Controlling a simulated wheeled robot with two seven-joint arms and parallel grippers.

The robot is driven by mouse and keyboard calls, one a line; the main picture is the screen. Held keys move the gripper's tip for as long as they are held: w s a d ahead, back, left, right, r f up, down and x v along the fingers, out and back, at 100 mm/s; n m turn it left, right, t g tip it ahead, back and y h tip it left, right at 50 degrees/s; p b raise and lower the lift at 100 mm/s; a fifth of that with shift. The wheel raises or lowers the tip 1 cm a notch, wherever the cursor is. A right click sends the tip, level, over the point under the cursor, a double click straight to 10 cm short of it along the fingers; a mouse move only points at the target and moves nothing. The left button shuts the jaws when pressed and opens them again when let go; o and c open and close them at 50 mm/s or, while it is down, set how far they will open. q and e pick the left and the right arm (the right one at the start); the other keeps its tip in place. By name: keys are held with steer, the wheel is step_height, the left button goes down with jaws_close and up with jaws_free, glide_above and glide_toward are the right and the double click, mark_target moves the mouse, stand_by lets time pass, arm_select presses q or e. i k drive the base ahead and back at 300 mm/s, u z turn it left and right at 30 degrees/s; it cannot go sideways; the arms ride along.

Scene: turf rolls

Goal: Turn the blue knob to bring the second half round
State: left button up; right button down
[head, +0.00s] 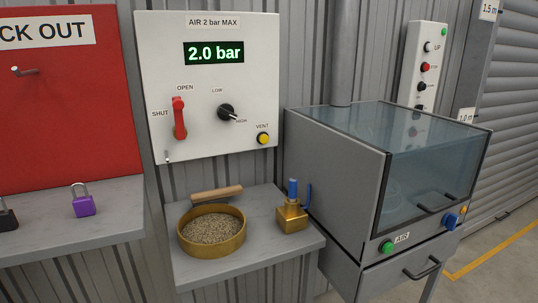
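A round blue knob (451,221) sits at the right end of the front lower strip of a grey cabinet (340,180) with a clear glass lid and front. It is small, and its turned position cannot be made out. Inside the cabinet, behind the glass (430,165), faint round shapes show, too dim to tell what they are. Neither of my grippers is in the head view.
A green button (387,247) and an AIR label (402,238) sit left on the same strip; a drawer (410,275) is below. The gauge panel (205,130) reads 2.0 bar.

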mark_target(449, 220)
steer(key=z, duration=1.3)
steer(key=k, duration=0.65)
steer(key=z, duration=0.45)
steer(key=i, duration=0.95)
steer(key=u, duration=0.45)
steer(key=i, duration=0.85)
steer(key=u, duration=0.8)
